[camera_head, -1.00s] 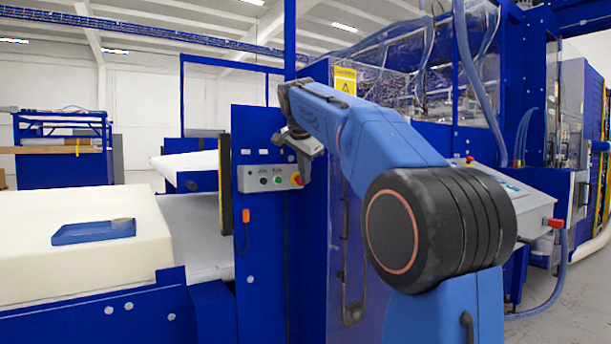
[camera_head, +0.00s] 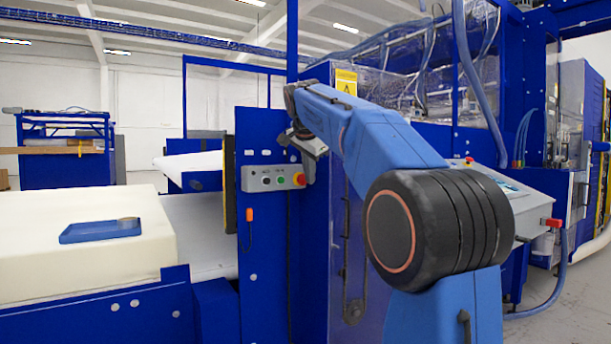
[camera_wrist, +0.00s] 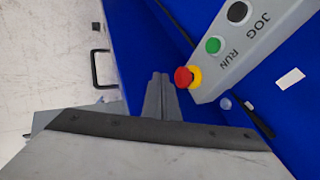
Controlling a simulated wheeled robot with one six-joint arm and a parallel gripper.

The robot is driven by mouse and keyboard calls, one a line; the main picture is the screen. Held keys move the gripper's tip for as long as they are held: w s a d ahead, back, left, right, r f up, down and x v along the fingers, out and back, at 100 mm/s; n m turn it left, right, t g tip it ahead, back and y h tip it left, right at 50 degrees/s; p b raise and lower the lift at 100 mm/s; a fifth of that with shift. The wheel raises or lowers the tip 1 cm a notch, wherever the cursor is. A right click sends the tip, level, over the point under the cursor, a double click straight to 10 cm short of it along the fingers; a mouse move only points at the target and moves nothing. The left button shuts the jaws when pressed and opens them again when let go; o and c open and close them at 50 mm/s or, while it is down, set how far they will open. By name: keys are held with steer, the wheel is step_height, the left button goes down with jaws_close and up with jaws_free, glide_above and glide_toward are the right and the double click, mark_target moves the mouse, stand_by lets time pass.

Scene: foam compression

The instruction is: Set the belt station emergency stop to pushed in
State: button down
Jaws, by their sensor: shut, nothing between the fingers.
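The belt station's grey control box (camera_head: 272,178) is mounted on a blue panel. At its right end is the red emergency stop (camera_head: 299,179) on a yellow base. In the wrist view the red emergency stop (camera_wrist: 184,77) stands at the end of the box, beside the green RUN button (camera_wrist: 213,45) and the black JOG button (camera_wrist: 238,12). My gripper (camera_wrist: 160,80) is shut and empty, with its fingertips just left of the red button in that view. I cannot tell whether they touch it.
A white foam block (camera_head: 60,265) with a blue tray (camera_head: 100,231) on it lies at the left. A sloped grey console (camera_head: 500,195) with another red button stands at the right. A dark handle (camera_wrist: 101,69) shows in the wrist view.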

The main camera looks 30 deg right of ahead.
steer(key=v, duration=1)
steer(key=shift+s, duration=0.55)
steer(key=s+a+f+n+y, duration=0.1)
steer(key=s+a+f+n, duration=0.4)
steer(key=s+f, duration=0.6)
steer(key=s+a+f+n+y, duration=0.2)
steer(key=s+a+f+n, duration=0.3)
steer(key=s+f, duration=0.7)
steer(key=s+a+f+n+g+y, duration=0.1)
steer(key=s+a+f+n, duration=0.4)
steer(key=s+f, duration=0.7)
step_height(320, 180, down, 15)
steer(key=shift+s+a+r+n, duration=0.2)
steer(key=shift+a+n, duration=0.1)
steer(key=shift+n, duration=0.4)
steer(key=shift+w, duration=0.1)
